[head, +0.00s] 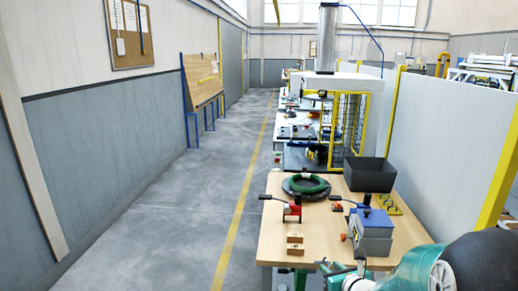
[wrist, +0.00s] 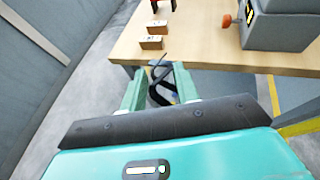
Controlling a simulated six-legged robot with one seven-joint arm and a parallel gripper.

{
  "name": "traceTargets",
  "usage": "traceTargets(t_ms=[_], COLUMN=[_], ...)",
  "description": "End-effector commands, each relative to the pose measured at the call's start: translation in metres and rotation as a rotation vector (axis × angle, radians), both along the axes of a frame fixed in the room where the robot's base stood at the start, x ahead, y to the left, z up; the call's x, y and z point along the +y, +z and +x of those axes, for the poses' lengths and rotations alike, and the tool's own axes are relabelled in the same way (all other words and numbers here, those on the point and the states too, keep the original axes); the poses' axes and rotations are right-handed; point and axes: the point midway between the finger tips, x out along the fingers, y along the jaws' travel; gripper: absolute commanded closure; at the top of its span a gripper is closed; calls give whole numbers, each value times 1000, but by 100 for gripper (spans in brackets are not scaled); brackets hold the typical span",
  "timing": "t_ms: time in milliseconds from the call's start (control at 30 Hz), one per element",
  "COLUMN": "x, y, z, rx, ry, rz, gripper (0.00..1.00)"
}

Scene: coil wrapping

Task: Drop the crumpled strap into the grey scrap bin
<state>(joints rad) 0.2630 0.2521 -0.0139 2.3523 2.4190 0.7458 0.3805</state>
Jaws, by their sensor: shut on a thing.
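The crumpled strap (wrist: 157,93) is a dark, bent loop between the two green fingers of my gripper (wrist: 160,78) in the wrist view. My gripper is shut on it, and one thin end sticks up past the fingertips. In the head view my gripper (head: 342,271) is at the bottom, by the near edge of the workbench. The grey scrap bin (head: 370,175) is a dark, open-topped box at the far right of the bench, well beyond my gripper. Its inside bottom is hidden. The bin is not in the wrist view.
The wooden workbench (head: 327,234) carries a blue-grey device (head: 374,231), a red clamp (head: 292,208), small wooden blocks (head: 295,244), a green-wrapped coil (head: 306,185) and a yellow holder (head: 389,204). The device stands between my gripper and the bin. Floor left of the bench is clear.

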Motion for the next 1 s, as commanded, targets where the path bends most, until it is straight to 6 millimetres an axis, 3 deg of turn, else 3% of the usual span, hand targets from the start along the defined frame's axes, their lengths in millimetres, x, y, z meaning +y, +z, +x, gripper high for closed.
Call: traceTargets(t_ms=[33,100,233,567,800,1000], x=[21,40,57,59,60,59], y=[-2,-4,-6,-10,-56,-65], z=[-1,-4,-7,-7,-19,-22], rx=[3,6,10,12,17,9], ry=[28,51,74,76,77,75], rz=[-1,-3,-6,-6,-3,-8], gripper=[91,91,91,91,91,91])
